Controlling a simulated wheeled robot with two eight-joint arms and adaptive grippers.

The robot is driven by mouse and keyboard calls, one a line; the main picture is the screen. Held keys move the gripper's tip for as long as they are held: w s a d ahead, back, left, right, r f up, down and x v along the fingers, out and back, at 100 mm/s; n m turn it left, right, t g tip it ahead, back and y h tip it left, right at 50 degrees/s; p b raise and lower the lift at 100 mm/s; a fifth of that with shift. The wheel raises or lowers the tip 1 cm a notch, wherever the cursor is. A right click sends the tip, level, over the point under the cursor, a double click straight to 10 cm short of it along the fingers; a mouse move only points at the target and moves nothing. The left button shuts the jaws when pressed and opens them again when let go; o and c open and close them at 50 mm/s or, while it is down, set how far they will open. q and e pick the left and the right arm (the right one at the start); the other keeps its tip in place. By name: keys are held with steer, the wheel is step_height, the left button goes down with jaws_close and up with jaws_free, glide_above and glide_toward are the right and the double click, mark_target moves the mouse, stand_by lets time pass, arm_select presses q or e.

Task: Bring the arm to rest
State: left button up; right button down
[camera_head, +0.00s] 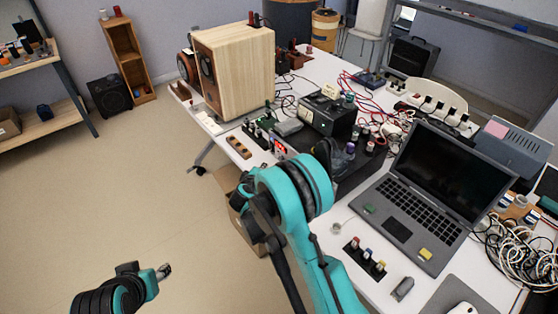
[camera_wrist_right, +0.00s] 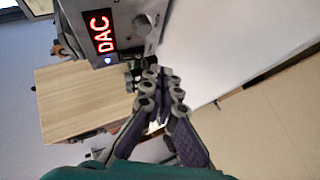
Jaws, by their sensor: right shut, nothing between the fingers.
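My right arm (camera_head: 300,190) is teal and black and reaches over the near edge of the white table in the head view. Its gripper (camera_head: 342,156) is partly hidden behind the wrist, near the dark boxes at the table's middle. In the right wrist view the right gripper (camera_wrist_right: 162,84) is shut and empty, close to a grey device with a red DAC display (camera_wrist_right: 102,34). I cannot tell whether it touches anything. My left gripper (camera_head: 163,271) is small at the lower left of the head view, over the floor; its opening is unclear.
The white table (camera_head: 343,222) holds an open laptop (camera_head: 425,190), a wooden speaker (camera_head: 238,72), a black box (camera_head: 328,115), several connectors and tangled cables (camera_head: 515,250). A shelf (camera_head: 40,125) stands at the left. The floor (camera_head: 110,195) between is clear.

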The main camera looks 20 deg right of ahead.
stand_by(0.3)
steer(key=s+d+r+m+g+y, duration=0.2)
steer(key=s+d+r+m+g, duration=0.15)
steer(key=s+r, duration=1)
steer(key=s+a+m+y, duration=0.2)
steer(key=s, duration=0.9)
steer(key=s+a+m+y, duration=0.2)
steer(key=s+m, duration=0.1)
steer(key=s, duration=0.8)
steer(key=shift+a+f+g, duration=0.15)
steer(key=shift+f+g, duration=0.2)
steer(key=shift+f, duration=0.05)
